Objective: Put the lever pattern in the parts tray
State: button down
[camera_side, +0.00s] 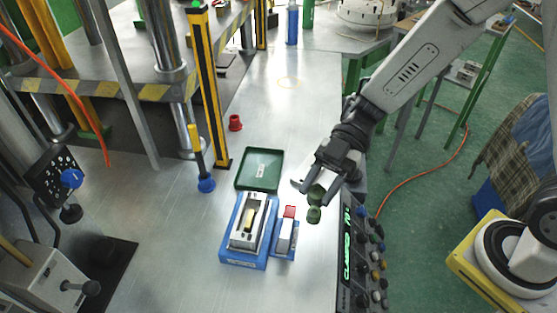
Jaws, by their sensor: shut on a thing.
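My gripper (314,193) is shut on a dark green piece with rounded ends, which appears to be the lever pattern (314,214). It hangs from the fingers above the bench's right side, and the fingers hide part of it. The parts tray (246,184) is a shallow, dark green rectangular tray with a raised rim. It lies flat on the bench, left of my gripper and apart from the pattern. The tray's floor looks empty except for a small pale marking.
A blue-based metal die (247,232) with a cream strip in it sits below the tray. Beside it stands a smaller block (286,236) with a red top. A control panel (356,260) is at the bench's right edge. A yellow post (207,90) rises left of the tray.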

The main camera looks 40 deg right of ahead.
jog(key=shift+w+a+m+t, duration=0.15)
jog(key=shift+w+m+t, duration=0.25)
jog(key=shift+w+t, duration=0.1)
jog(key=w+d+m+t+h, duration=0.1)
jog(key=w+d+m+t, duration=0.1)
jog(key=w+m+t, duration=0.4)
jog(key=w+d+m+t+h, duration=0.1)
jog(key=w+d+m+t, duration=0.3)
jog(key=w, duration=0.4)
jog(key=w+d+f+m+t+h, duration=0.2)
jog(key=d+m+t+h, duration=0.1)
jog(key=d+m+h, duration=0.2)
jog(key=w+d+f+m+t+h, duration=0.2)
jog(key=d+m+h, duration=0.3)
jog(key=d, duration=0.3)
jog(key=shift+d+m+t+h, duration=0.4)
jog(key=shift+t+h, duration=0.1)
jog(key=shift+t, duration=0.4)
jog(key=shift+w+r, duration=0.1)
jog(key=shift+w, duration=0.05)
